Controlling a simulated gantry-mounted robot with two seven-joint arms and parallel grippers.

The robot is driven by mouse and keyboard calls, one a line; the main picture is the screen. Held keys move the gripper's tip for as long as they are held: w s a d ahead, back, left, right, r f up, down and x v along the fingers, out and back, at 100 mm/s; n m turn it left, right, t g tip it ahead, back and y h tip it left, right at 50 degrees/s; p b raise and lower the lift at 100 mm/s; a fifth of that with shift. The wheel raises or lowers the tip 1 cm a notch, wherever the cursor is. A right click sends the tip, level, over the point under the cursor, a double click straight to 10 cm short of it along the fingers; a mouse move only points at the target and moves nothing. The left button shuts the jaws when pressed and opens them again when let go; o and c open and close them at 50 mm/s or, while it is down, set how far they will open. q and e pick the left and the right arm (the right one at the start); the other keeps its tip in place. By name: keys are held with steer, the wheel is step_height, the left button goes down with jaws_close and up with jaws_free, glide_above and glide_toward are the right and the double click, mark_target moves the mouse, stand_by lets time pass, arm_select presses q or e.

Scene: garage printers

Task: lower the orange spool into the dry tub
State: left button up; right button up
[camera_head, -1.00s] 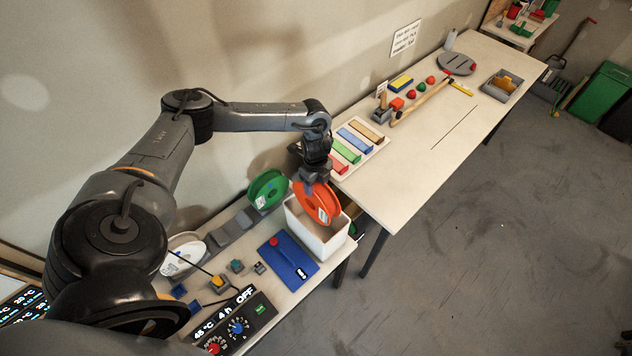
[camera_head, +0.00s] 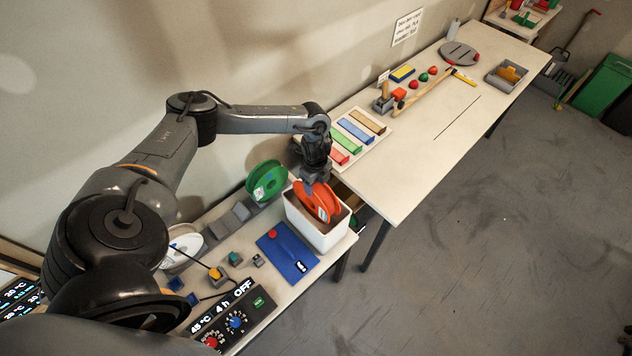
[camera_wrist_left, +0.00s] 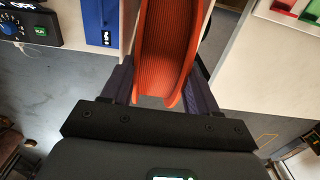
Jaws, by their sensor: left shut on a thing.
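The orange spool (camera_head: 319,203) stands upright in my left gripper (camera_head: 314,183), which is shut on it from above. Its lower part is inside the mouth of the white dry tub (camera_head: 318,236), and the near wall hides its lowest edge. I cannot tell whether it touches the bottom. In the left wrist view the spool (camera_wrist_left: 167,45) sits between the two fingers of my left gripper (camera_wrist_left: 160,84). My right gripper is not in view.
A green spool (camera_head: 267,180) stands left of the tub. A blue lidlike panel (camera_head: 287,252) with a red knob lies in front of it. A control box (camera_head: 234,318) is nearer. The long table (camera_head: 420,150) behind right holds colored strips and tools.

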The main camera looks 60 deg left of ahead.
arm_select(q)
steer(key=shift+f+b, duration=1.7)
steer(key=shift+f, duration=1.05)
steer(key=shift+f+b, duration=2)
steer(key=shift+f, duration=1.05)
steer(key=shift+f+b, duration=0.45)
steer(key=shift+f, duration=0.4)
steer(key=o, duration=1.2)
